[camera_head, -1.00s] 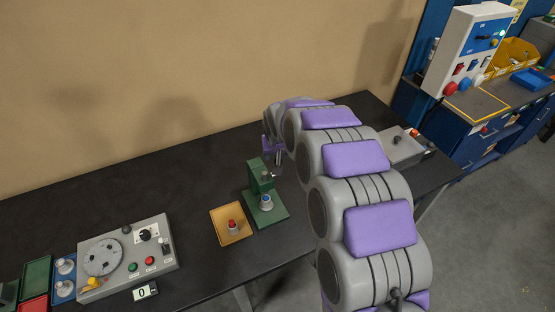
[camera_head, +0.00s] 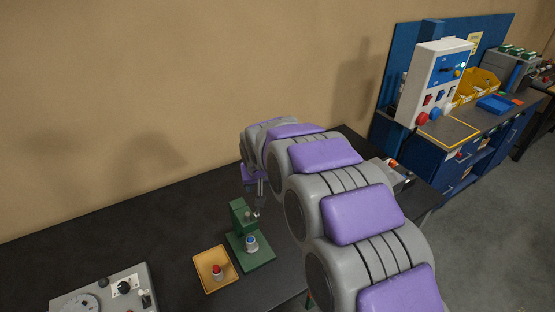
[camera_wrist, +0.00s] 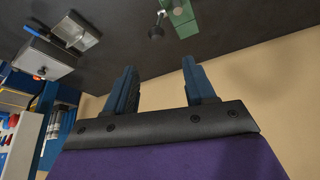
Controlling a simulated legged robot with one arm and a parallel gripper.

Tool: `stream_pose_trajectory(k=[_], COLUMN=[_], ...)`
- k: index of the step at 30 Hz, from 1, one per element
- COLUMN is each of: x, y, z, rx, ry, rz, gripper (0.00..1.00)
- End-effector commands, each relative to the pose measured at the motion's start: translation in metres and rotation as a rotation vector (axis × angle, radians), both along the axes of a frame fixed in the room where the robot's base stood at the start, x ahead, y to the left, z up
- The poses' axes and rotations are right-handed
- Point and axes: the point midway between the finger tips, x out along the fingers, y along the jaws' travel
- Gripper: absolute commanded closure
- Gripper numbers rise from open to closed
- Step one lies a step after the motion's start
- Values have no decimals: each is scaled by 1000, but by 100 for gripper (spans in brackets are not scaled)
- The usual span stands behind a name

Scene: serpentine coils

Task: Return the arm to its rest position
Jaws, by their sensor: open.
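My arm is grey with purple pads and reaches forward over the dark workbench (camera_head: 150,230) in the head view. My gripper (camera_head: 256,185) hangs near the far part of the bench, just behind a green press-like stand (camera_head: 240,215), and is partly hidden by my arm. In the wrist view, my gripper (camera_wrist: 160,66) shows two dark blue fingers spread apart with nothing between them. The green stand also shows at the top of the wrist view (camera_wrist: 182,18), apart from the fingers.
A yellow tray (camera_head: 207,285) with a red-topped piece stands beside the green stand. A grey control box (camera_head: 90,300) is at lower left. A grey box (camera_head: 398,178) is beyond my arm. A white panel (camera_head: 432,85) stands on a blue cabinet at right. Grey floor lies right.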

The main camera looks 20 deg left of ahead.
Motion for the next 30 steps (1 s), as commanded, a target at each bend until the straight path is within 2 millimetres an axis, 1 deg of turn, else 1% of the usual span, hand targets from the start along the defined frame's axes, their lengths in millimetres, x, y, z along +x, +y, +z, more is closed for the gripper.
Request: stream_pose_trajectory(k=[4, 5, 7, 8, 11, 12, 14, 15, 17, 18, 20, 21, 23, 24, 26, 27, 29, 30], x=[0, -1, -3, -4, -15, -21, -33, -42, -55, -66, -83, -94, -114, -127, -149, -164, -186, -203], y=[-4, -7, -22, -31, -74, -94, -124, -144, -171, -188, -214, -229, -252, -266, -286, -300, -318, -329], z=[0, 0, -1, -1, -2, -2, -4, -5, -7, -10, -13, -16, -21, -24, -31, -35, -41, -47], rx=[-1, -3, -10, -14, -34, -44, -61, -72, -83, -93, -107, -116, -128, -134, -144, -151, -156, -160], ry=[2, 5, 15, 21, 52, 69, 96, 114, 139, 158, 189, 206, 235, 253, 286, 307, 333, 356], rz=[-3, -7, -20, -29, -68, -86, -114, -133, -159, -178, -205, -223, -251, -270, -298, -316, -343, -362], gripper=[45, 45, 45, 45, 45, 45, 45, 45, 45, 45, 45, 45, 45, 45, 45, 45, 45, 45])
